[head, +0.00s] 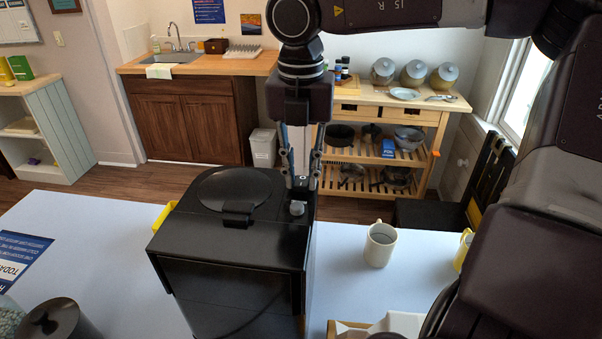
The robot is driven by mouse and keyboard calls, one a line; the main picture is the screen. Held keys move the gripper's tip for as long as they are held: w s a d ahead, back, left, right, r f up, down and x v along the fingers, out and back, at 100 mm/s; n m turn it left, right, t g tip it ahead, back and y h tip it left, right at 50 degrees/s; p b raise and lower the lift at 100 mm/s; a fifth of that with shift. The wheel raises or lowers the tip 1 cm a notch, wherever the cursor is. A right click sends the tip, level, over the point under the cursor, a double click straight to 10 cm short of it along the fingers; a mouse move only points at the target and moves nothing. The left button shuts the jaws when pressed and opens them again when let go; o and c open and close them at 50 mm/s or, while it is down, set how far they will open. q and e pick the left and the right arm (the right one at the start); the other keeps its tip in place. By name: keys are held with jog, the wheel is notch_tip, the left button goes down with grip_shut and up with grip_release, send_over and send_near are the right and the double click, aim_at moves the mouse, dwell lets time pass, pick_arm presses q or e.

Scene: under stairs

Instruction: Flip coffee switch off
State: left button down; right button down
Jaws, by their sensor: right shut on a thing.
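The black coffee machine (215,240) stands on the pale blue table in the head view. It has a round lid on top. A small grey knob-like switch (297,208) sits on its top right part. My right gripper (300,185) points down from above at this switch, with one finger on each side. It is shut on the switch, though the exact contact between fingertips and switch is hard to see. My left gripper is not in view.
A cream mug (380,244) stands right of the machine, and a yellow mug (463,250) is partly hidden by my right arm. A dark-lidded jar (58,322) stands at the front left. The table (100,225) left of the machine is mostly clear.

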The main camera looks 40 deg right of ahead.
aim_at(301, 182)
dwell(0.3)
jog(key=c, duration=1.8)
grip_release()
jog(key=shift+o, duration=0.2)
notch_tip(301, 182, up, 12)
jog(key=shift+s+a, duration=0.1)
